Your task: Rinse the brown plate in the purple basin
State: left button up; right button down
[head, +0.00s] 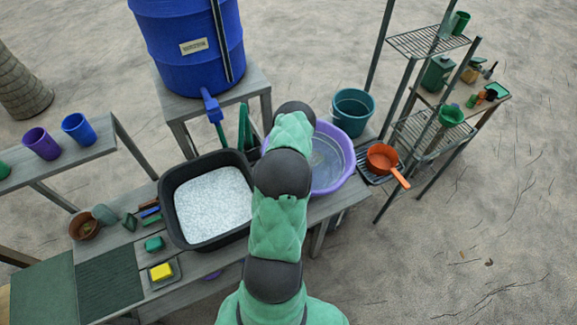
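The purple basin (347,165) stands on the bench right of centre, with greyish water (326,160) inside. One of my green and black arms rises from the bottom centre and hides the basin's left part. Neither of my grippers can be made out; the end of this arm is turned away, near the basin's far left rim. I cannot clearly make out a brown plate. A round brown dish or pot (84,227) lies at the bench's left end, beside a grey-green cup (104,214).
A black tub (174,225) of white granules stands left of the basin. Behind are a blue barrel (190,50) with a tap (211,106) and a teal bucket (352,110). An orange pan (382,158) and a metal rack (428,42) stand right. A yellow sponge (161,272) lies front left.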

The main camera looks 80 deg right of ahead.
jog(key=shift+s+a+f, duration=0.15)
jog(key=shift+s, duration=0.8)
jog(key=shift+w+b, duration=0.4)
jog(key=shift+w, duration=0.75)
jog(key=shift+s, duration=0.25)
jog(key=shift+s, duration=0.9)
jog(key=shift+w+b, duration=0.4)
jog(key=shift+w, duration=0.75)
jog(key=shift+s, duration=0.45)
